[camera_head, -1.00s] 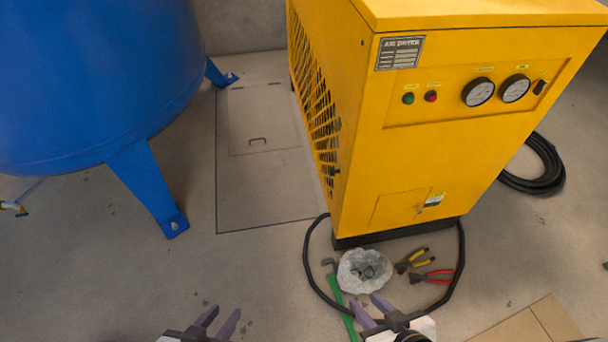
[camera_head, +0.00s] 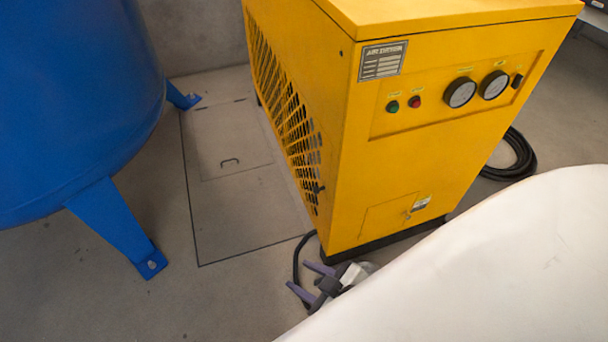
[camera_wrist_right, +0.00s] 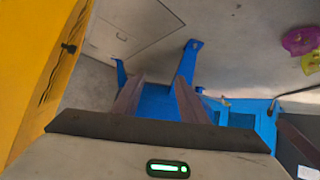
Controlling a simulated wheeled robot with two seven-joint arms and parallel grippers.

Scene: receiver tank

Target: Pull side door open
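The yellow air dryer (camera_head: 420,150) stands right of centre in the head view. Its left side is a slatted side door (camera_head: 285,110) that looks closed, with a small dark latch or handle (camera_head: 318,188) near its front edge. In the right wrist view the yellow side door (camera_wrist_right: 40,60) fills the left edge, and the dark handle (camera_wrist_right: 68,47) sticks out from it. My right gripper (camera_head: 299,276) is open and empty, low in front of the dryer's near left corner and apart from the handle. Its two fingers (camera_wrist_right: 160,80) also show spread in the wrist view. My left gripper is out of the head view.
A blue tank (camera_head: 70,120) on legs (camera_head: 115,225) stands at the left. A floor hatch (camera_head: 235,180) lies in the free gap between tank and dryer. A black hose (camera_head: 515,160) lies coiled behind the dryer at right. My own white arm cover hides the lower right.

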